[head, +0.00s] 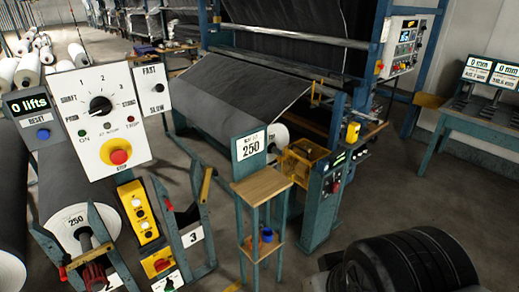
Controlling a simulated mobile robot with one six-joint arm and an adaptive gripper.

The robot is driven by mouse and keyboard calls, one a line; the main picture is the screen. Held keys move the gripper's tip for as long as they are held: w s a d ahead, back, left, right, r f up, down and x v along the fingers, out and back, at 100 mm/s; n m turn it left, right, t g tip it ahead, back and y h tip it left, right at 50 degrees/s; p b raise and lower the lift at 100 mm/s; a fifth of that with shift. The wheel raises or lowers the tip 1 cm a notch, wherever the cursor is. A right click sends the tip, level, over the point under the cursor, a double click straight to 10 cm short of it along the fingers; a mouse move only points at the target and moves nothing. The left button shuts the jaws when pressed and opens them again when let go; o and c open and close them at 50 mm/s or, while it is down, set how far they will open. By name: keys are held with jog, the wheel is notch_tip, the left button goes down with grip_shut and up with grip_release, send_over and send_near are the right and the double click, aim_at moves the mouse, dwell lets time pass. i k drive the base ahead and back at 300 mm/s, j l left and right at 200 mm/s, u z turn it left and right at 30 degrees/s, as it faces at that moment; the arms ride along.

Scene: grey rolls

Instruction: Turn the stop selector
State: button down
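A white control panel (101,117) stands at the left in the head view, facing me. A black rotary selector knob (100,106) sits in its upper half, ringed by numbers and small words. The direction of its pointer is too small to read surely. Below it is a red mushroom button (118,156) on a yellow disc, with small lamps just above. I take the knob as the stop selector, but its label is not clear. My gripper is not in this view, and nothing touches the knob.
A "0 lifts" display with a blue reset button (43,134) adjoins the panel's left, and a fast/slow plate (153,89) its right. A grey roll (76,219) on a stand and a yellow button box (138,211) lie below. A small wooden-topped stand (262,186) is in the middle.

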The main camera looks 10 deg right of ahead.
aim_at(99, 106)
jog(key=u, duration=0.85)
jog(key=i+j+u, duration=0.3)
jog(key=i+j, duration=0.25)
jog(key=i+j+u, duration=0.35)
jog(key=i+j, duration=0.25)
jog(key=z, duration=1.5)
